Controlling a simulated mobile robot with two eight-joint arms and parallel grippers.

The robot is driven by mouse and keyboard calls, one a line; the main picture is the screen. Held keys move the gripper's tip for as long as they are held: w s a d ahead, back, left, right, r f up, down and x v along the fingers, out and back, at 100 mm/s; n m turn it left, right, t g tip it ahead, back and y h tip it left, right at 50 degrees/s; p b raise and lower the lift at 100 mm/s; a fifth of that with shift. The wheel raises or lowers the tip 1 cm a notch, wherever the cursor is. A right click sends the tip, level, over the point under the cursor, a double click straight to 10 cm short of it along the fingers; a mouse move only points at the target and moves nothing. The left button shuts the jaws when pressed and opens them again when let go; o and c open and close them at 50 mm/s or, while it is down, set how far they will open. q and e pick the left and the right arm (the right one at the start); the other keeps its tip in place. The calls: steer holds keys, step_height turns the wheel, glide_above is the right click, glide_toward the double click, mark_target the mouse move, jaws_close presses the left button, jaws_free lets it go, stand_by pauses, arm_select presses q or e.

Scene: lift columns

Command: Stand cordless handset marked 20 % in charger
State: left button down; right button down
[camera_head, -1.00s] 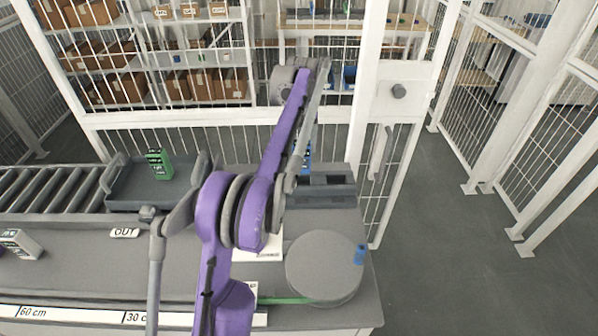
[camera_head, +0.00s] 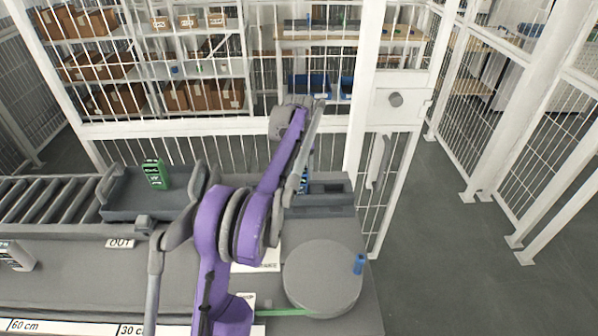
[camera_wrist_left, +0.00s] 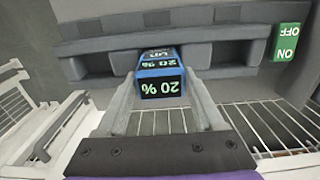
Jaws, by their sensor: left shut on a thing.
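The blue handset marked 20 % (camera_wrist_left: 160,82) is between the fingers of my left gripper (camera_wrist_left: 165,108) in the left wrist view. The gripper is shut on it. In the head view a little of the handset (camera_head: 304,180) shows beside my purple arm, which hides most of the gripper. The dark grey charger (camera_head: 330,198) stands at the back right of the bench. In the wrist view the handset overlaps the slotted charger (camera_wrist_left: 228,52); I cannot tell whether its foot is inside a slot. My right gripper is not in view.
A green handset (camera_head: 154,174) stands in a dark tray (camera_head: 125,207) at the left, beside a roller conveyor (camera_head: 45,200). A round grey disc (camera_head: 320,280) with a small blue object (camera_head: 359,264) is front right. A white mesh fence stands behind the bench.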

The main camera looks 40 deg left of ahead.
arm_select(q)
jaws_free()
steer(key=shift+f, duration=0.1)
steer(key=shift+r, duration=0.35)
step_height(320, 180, up, 12)
steer(key=p, duration=0.2)
steer(key=s+d+m+t, duration=0.2)
steer(key=s+d, duration=0.2)
steer(key=d, duration=0.7)
steer(key=s+d+f+m+t, duration=0.1)
steer(key=s+d+f+m, duration=0.1)
steer(key=s+d+f, duration=0.2)
steer(key=s+d+f+m+t, duration=0.1)
steer(key=s+d+f, duration=0.4)
steer(key=s, duration=0.5)
steer(key=s+d+f+m+t, duration=0.1)
steer(key=s+d+f+m, duration=0.2)
steer(key=s+d, duration=0.3)
steer(key=shift+s+d+f+t, duration=0.2)
steer(key=shift+s+f, duration=0.2)
steer(key=shift+s, duration=0.15)
steer(key=shift+s+d+f+t, duration=0.2)
steer(key=shift+s+f, duration=0.2)
steer(key=shift+s, duration=0.15)
steer(key=shift+f, duration=0.1)
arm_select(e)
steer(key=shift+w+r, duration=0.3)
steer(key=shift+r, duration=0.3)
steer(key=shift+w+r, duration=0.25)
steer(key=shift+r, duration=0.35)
